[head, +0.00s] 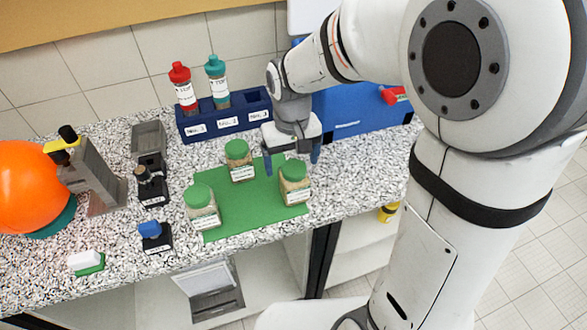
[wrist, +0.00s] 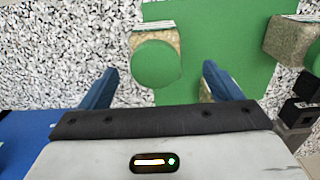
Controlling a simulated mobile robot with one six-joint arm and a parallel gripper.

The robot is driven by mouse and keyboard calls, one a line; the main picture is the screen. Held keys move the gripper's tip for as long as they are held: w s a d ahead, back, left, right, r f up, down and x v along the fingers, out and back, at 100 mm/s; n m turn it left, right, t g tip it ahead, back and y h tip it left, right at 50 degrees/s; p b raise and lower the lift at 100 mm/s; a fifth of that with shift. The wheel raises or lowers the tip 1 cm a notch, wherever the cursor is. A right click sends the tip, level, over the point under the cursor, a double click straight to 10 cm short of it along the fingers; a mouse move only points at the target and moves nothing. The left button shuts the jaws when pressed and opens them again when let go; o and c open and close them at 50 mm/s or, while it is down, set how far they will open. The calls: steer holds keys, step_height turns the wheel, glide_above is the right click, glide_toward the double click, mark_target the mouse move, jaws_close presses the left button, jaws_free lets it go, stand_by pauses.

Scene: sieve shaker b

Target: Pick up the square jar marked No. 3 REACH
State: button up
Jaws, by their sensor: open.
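Three square jars with green lids and pale labels stand on a green mat (head: 232,226). One is at the back (head: 242,173), one at the right (head: 295,190), one at the front left (head: 204,216). Their label writing is too small to read, so I cannot tell which is No. 3. My gripper (head: 291,160) is open and empty, above and behind the right jar. In the wrist view, my gripper's blue fingers (wrist: 161,84) are apart, with the right jar's lid (wrist: 156,64) just ahead between them. The front-left jar (wrist: 287,38) is at the upper right.
A dark blue rack (head: 228,119) with red-capped and teal-capped bottles stands behind the mat. A blue case (head: 345,118) is behind my gripper. Small black-based items (head: 155,238) and an orange ball (head: 30,188) are at the left. The speckled counter right of the mat is clear.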

mark_target(294, 180)
steer(key=f, duration=0.4)
steer(key=f+p, duration=0.1)
steer(key=f, duration=0.2)
steer(key=shift+d+f, duration=0.1)
steer(key=shift+d, duration=0.15)
steer(key=shift+c, duration=0.2)
steer(key=c, duration=1.2)
steer(key=shift+c, duration=0.6)
steer(key=shift+w, duration=0.1)
